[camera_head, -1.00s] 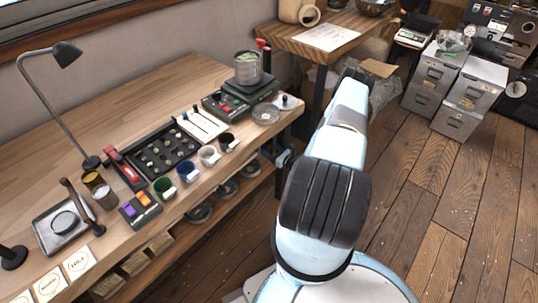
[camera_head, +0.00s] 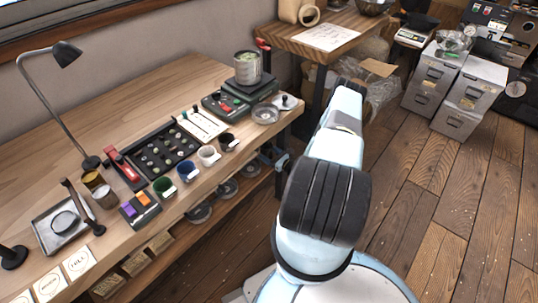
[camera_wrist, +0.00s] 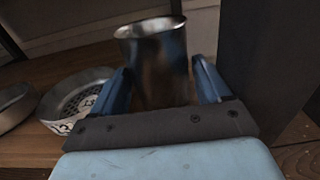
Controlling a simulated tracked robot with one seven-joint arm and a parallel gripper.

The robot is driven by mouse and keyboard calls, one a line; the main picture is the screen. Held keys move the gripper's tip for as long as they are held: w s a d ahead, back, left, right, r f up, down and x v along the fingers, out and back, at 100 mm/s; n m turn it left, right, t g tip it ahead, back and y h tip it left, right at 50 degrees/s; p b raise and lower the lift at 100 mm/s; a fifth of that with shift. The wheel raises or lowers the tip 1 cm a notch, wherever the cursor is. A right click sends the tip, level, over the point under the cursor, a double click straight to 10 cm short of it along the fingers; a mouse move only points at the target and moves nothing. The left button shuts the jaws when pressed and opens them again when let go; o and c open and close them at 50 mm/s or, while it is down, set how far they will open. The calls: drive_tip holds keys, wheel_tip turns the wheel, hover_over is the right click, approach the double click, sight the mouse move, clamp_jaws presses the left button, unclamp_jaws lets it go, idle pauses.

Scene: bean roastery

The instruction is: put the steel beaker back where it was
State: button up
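The steel beaker (camera_wrist: 158,62) is a shiny open-topped cylinder, upright in the wrist view. In the head view my arm hides the beaker.
In the wrist view a round steel dish with a numbered label (camera_wrist: 66,112) stands left of the beaker, and a dark post (camera_wrist: 262,60) rises close on the right. The head view shows the crowded workbench (camera_head: 128,95) and round dishes on its lower shelf.

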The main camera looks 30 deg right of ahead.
drive_tip(key=v, duration=1.2)
